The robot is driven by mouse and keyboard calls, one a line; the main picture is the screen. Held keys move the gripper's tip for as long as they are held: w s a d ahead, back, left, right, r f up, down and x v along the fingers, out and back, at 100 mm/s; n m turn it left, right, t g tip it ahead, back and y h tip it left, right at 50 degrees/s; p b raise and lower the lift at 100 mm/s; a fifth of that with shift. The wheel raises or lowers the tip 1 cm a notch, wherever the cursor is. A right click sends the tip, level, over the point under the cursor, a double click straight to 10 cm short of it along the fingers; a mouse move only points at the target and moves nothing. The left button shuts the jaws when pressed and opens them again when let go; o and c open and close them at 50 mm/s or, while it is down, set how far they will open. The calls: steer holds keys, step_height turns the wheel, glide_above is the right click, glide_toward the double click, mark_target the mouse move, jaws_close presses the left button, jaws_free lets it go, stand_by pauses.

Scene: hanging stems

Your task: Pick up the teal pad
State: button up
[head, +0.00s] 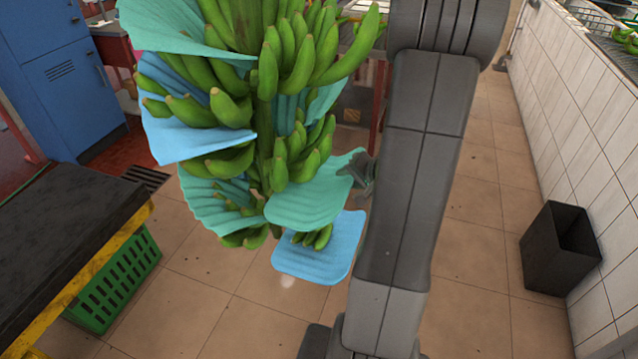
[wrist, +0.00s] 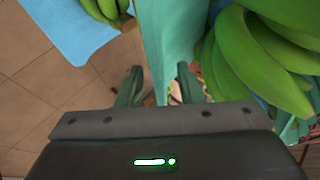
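A teal pad (head: 312,197) sticks out from the lower right of the hanging banana bunch (head: 265,110). My gripper (head: 360,172) is at this pad's upper right edge, small and partly hidden by my arm in the head view. In the wrist view, my gripper (wrist: 158,84) has its two fingers apart. The teal pad (wrist: 170,40) stands edge-on ahead, its near end reaching toward the gap between the fingers. I cannot tell whether they touch it. Other teal pads sit at the top (head: 170,25) and lower left (head: 215,203) of the bunch.
A blue pad (head: 320,255) hangs just below the teal pad, and another blue pad (head: 190,135) is at left. Green bananas (wrist: 265,60) crowd the right in the wrist view. A black bin (head: 558,250) stands by the tiled wall; the floor between is clear.

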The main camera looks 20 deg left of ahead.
steer(key=shift+x, duration=0.75)
jaws_close()
steer(key=shift+r, duration=0.2)
steer(key=shift+r, duration=0.6)
steer(key=d+b, duration=0.4)
steer(key=d, duration=1.4)
steer(key=shift+s, duration=0.35)
